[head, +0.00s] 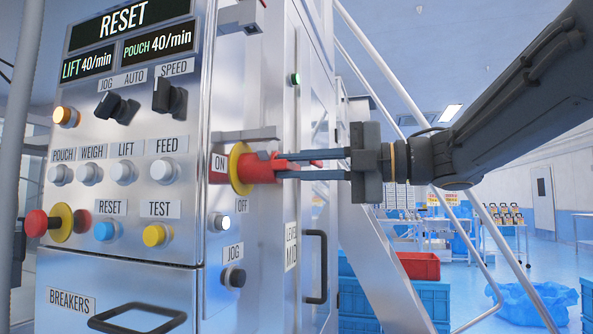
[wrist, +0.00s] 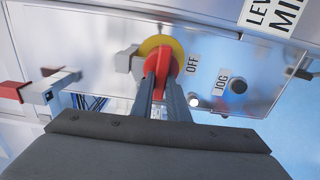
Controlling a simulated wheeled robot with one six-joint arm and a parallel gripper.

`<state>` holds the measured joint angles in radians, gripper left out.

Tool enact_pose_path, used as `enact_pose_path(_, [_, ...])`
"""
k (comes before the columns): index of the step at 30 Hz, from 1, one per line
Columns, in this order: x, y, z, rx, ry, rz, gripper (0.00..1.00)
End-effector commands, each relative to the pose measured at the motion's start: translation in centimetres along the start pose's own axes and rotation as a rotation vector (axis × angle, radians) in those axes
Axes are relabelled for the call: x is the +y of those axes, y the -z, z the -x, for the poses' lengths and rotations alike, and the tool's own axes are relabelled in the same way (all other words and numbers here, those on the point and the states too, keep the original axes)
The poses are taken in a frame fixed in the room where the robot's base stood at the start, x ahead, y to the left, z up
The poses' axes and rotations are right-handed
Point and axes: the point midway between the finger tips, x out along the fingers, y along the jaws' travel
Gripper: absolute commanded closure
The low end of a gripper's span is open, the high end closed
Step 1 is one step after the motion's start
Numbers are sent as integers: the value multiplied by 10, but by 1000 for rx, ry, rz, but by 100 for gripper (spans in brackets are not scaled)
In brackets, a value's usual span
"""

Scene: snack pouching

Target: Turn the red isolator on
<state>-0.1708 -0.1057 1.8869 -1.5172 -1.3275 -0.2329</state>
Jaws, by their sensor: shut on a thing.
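The red isolator (head: 262,168) is a red rotary handle on a yellow round plate (head: 238,169), on the side face of the machine's control cabinet. An ON label (head: 219,163) is to its left and an OFF label (head: 241,206) is below it. My gripper (head: 285,166) comes in from the right, its two fingers shut on the red handle. In the wrist view the isolator (wrist: 158,66) sits between the fingertips, its handle pointing towards the camera. The fingers hide part of the handle's lower end there.
A grey bracket (head: 246,135) juts out just above the isolator. A JOG button (head: 235,277) is below it, and a black door handle (head: 316,266) is to the lower right. A grey stair rail (head: 385,75) stands behind my arm. The front panel carries several buttons and knobs.

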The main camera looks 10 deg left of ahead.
Motion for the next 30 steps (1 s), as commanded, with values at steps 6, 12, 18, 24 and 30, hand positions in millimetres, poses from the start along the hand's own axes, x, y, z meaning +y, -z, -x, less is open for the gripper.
enact_pose_path(6, [-1,0,0,0,2,1,100])
enact_pose_path(12, [-1,0,0,0,1,0,67])
enact_pose_path(18, [0,0,0,0,1,0,67])
enact_pose_path(24, [0,-1,14,-4,0,0,67])
enact_pose_path(30, [-1,-2,47,-4,1,-1,67])
